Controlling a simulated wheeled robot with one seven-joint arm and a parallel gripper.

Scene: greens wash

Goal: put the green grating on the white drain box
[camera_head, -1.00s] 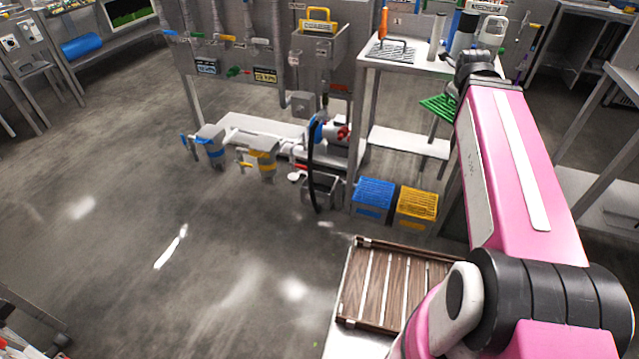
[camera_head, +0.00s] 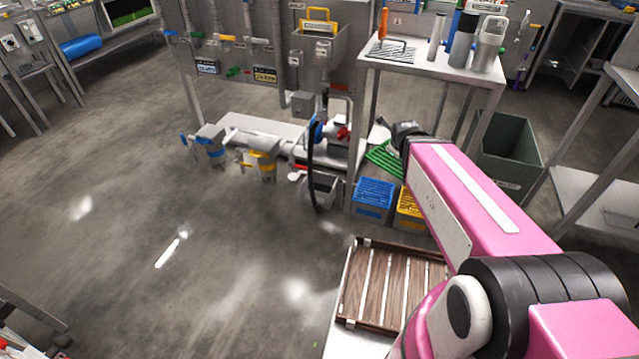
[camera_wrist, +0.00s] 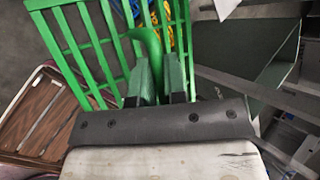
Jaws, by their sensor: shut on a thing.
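My gripper (camera_wrist: 160,78) is shut on the green grating (camera_wrist: 85,48), gripping it by its upright green handle. In the head view the grating (camera_head: 382,159) hangs tilted in the air, above and behind the blue-topped box, partly hidden by my wrist. The white drain box (camera_head: 322,190) stands on the floor left of the blue-topped box. It has a pale rim, a dark open top and a black hose in front of it. My gripper and the grating are up and to the right of it, apart from it.
A blue-grated box (camera_head: 373,193) and a yellow-grated box (camera_head: 410,215) stand right of the drain box. White pipework with valves (camera_head: 262,160) is on the left. A steel table (camera_head: 450,72) and a dark green bin (camera_head: 510,145) are behind. A wooden slatted tray (camera_head: 385,290) is nearer.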

